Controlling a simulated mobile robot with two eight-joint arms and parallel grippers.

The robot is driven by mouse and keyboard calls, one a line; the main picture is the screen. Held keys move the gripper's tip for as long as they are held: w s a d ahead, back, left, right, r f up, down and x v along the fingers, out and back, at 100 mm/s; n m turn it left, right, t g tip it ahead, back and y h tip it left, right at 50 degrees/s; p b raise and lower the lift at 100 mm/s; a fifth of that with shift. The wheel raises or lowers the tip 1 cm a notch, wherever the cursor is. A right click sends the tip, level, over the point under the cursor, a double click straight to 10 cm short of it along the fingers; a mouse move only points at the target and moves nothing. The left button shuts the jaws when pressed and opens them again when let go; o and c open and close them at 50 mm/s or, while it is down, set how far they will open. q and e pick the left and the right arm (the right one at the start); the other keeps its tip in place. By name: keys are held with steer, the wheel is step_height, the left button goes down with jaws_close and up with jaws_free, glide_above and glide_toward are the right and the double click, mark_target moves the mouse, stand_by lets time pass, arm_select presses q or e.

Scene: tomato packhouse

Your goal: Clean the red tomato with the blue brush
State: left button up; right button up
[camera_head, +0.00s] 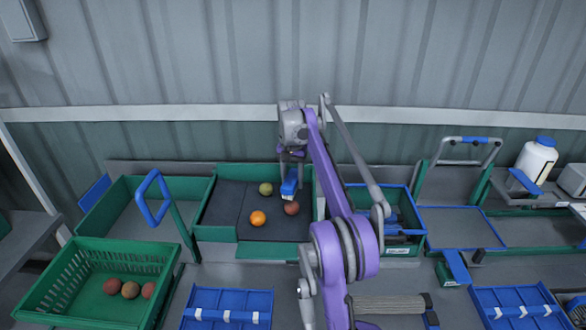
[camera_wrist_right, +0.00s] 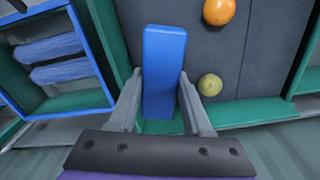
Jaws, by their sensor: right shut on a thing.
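The red tomato (camera_head: 291,208) lies on the dark mat of a green-walled tray, at its right side. My right gripper (camera_head: 291,158) is over the tray, shut on the blue brush (camera_head: 289,183). The brush hangs down, its pale bristle end just above the tomato in the picture; I cannot tell whether they touch. In the right wrist view my right gripper (camera_wrist_right: 163,108) has its two fingers on either side of the blue brush (camera_wrist_right: 164,65). The red tomato does not show there. My left gripper is not in view.
An orange tomato (camera_head: 258,217) and a greenish one (camera_head: 266,189) lie on the same mat (camera_head: 228,205). A green crate (camera_head: 62,298) at front left holds reddish tomatoes. A blue looped handle (camera_head: 143,198) stands left of the tray. A bin with blue items (camera_head: 404,251) is to the right.

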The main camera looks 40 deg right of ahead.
mark_target(293, 201)
steer(key=shift+w+d, duration=0.2)
steer(key=shift+w, duration=0.05)
steer(key=shift+s+a+f+b, duration=0.2)
steer(key=shift+f+b, duration=0.2)
steer(key=shift+f, duration=0.25)
steer(key=shift+d+f+b, duration=0.1)
steer(key=shift+f+b, duration=0.75)
steer(key=shift+f, duration=1)
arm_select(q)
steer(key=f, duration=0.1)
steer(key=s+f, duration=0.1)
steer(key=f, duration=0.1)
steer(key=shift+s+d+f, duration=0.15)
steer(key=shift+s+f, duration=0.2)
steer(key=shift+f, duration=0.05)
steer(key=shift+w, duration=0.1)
arm_select(e)
steer(key=shift+w, duration=0.15)
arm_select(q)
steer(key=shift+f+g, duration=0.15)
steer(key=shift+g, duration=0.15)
arm_select(e)
steer(key=shift+f, duration=0.35)
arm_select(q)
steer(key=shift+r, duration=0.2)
arm_select(e)
steer(key=shift+d, duration=0.1)
